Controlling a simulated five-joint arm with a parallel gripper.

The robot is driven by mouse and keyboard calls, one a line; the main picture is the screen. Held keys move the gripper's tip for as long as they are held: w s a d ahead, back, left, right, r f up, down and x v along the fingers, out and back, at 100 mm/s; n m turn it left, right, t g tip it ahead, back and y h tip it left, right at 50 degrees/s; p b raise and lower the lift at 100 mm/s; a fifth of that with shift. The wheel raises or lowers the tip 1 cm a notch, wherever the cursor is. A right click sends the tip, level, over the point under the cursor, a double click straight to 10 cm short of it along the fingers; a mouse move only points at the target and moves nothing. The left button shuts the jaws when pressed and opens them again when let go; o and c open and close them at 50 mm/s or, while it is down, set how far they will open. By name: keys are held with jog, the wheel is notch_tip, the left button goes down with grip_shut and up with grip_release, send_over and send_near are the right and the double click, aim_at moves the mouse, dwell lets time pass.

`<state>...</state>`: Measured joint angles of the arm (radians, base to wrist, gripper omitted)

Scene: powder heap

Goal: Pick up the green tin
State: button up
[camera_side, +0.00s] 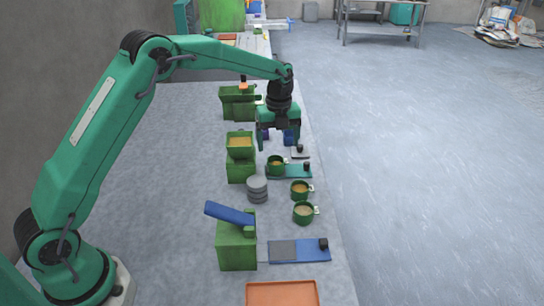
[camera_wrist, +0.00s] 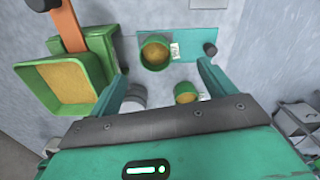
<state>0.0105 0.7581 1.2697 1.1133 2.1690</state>
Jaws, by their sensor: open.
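Three round green tins with tan powder show in the side view. One tin (camera_side: 277,165) stands on a teal board (camera_side: 297,172), with its tag on the right side. A second tin (camera_side: 300,190) and a third tin (camera_side: 304,212) stand on the bench nearer the camera. My gripper (camera_side: 278,143) is open and empty, pointing down above and a little behind the tin on the board. In the wrist view that tin (camera_wrist: 155,52) shows ahead between the fingers (camera_wrist: 163,72), apart from both. Another tin (camera_wrist: 187,93) is partly hidden by my gripper body.
A green block with a powder-filled tray (camera_side: 240,142) stands left of the tins. A grey stack of discs (camera_side: 257,190) is beside them. Nearer are a green block with a blue flap (camera_side: 230,214), a blue board (camera_side: 299,250) and an orange tray (camera_side: 282,293). The bench's left part is clear.

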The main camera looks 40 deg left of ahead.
aim_at(278, 161)
jog(key=shift+f, duration=1.25)
jog(key=shift+f, duration=0.1)
jog(key=shift+f, duration=2.5)
jog(key=c, duration=1.1)
jog(key=shift+c, duration=0.2)
jog(key=shift+r, duration=0.1)
